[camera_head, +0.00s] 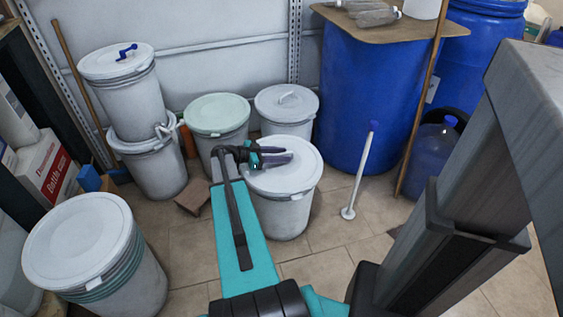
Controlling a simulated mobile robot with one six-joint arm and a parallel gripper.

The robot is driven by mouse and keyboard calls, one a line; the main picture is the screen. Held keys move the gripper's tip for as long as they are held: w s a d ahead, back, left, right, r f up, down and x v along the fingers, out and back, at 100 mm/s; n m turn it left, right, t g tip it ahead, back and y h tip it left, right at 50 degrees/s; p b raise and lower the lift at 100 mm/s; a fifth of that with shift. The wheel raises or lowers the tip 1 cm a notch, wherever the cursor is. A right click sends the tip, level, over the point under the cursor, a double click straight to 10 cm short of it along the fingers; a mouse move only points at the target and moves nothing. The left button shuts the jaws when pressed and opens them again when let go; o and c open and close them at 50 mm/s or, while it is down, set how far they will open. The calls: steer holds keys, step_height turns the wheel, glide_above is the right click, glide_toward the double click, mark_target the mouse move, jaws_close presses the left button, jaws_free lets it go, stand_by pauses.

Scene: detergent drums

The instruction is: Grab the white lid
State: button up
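A white lid (298,174) closes the white drum (284,215) in the middle of the floor. My gripper (281,156) is over the far left part of this lid, its fingers pointing right. The fingers look spread, with nothing seen between them. I cannot tell whether they touch the lid. My gripper and wrist hide part of the lid's far left rim. Other whitish lids are in view: one on the large drum (79,240) at front left, one with a blue handle (115,61) on stacked drums, and one with a pale handle (286,103) behind.
A drum with a pale green lid (217,114) stands behind my arm. A big blue barrel (367,97) is at back right. A white rod (360,170) stands right of the middle drum. A brown block (193,195) lies on the tiles.

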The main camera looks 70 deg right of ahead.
stand_by(0.3)
jaws_close()
steer(key=shift+r, duration=0.15)
steer(key=shift+r, duration=0.5)
step_height(320, 180, up, 2)
steer(key=shift+r+p, duration=0.15)
steer(key=shift+p, duration=0.3)
steer(key=s+a, duration=0.2)
steer(key=s, duration=0.1)
steer(key=s+a+r, duration=0.1)
steer(key=s+a, duration=0.2)
steer(key=s, duration=0.1)
steer(key=s+a+p, duration=0.1)
steer(key=s+a, duration=0.2)
steer(key=shift+s+a+r, duration=0.15)
steer(key=shift+a, duration=0.05)
steer(key=shift+s+a, duration=0.85)
steer(key=shift+s, duration=0.2)
